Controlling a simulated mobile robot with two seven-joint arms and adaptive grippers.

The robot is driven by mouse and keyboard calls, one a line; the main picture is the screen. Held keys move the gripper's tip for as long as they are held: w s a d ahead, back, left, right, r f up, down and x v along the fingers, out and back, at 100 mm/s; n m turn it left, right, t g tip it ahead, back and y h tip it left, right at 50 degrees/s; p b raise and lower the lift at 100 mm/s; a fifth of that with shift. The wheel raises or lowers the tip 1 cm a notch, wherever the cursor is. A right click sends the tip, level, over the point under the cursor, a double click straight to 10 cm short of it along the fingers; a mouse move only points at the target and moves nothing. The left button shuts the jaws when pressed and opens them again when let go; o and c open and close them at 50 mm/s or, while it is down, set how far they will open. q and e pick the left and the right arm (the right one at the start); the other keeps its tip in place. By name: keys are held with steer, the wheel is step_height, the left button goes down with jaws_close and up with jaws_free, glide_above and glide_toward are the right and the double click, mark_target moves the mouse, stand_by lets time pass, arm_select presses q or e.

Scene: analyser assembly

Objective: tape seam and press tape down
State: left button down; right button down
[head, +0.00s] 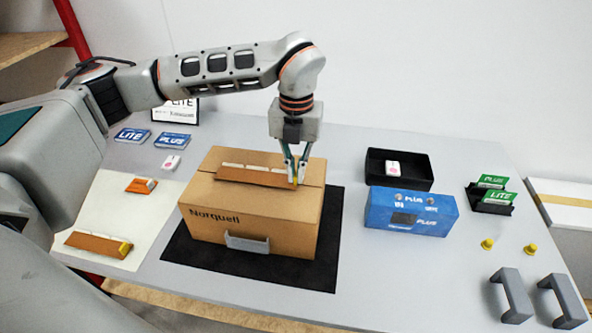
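A closed brown cardboard box (215,222) marked "Norquell" stands on a black mat (333,215). A brown tape strip (245,177) with pale patches along its back edge lies along the box top, over the seam area. My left gripper (297,182) points down at the strip's right end. Its fingers are close together around a small yellow tab there. I cannot tell whether the whole strip touches the cardboard. A second brown strip (95,243) with a yellow end lies on a pale sheet (107,205) at left. My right gripper is not in view.
A blue device (410,211) and a black tray (372,171) stand right of the box. Green cards (497,196), yellow knobs (487,244) and grey handles (512,295) are farther right.

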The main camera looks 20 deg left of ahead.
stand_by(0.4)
arm_select(q)
steer(key=shift+f, duration=0.2)
stand_by(0.3)
steer(key=c, duration=2.2)
jaws_free()
steer(key=shift+r+p, duration=1.4)
steer(key=shift+r, duration=0.9)
steer(key=shift+r+p, duration=0.45)
steer(key=shift+r, duration=0.8)
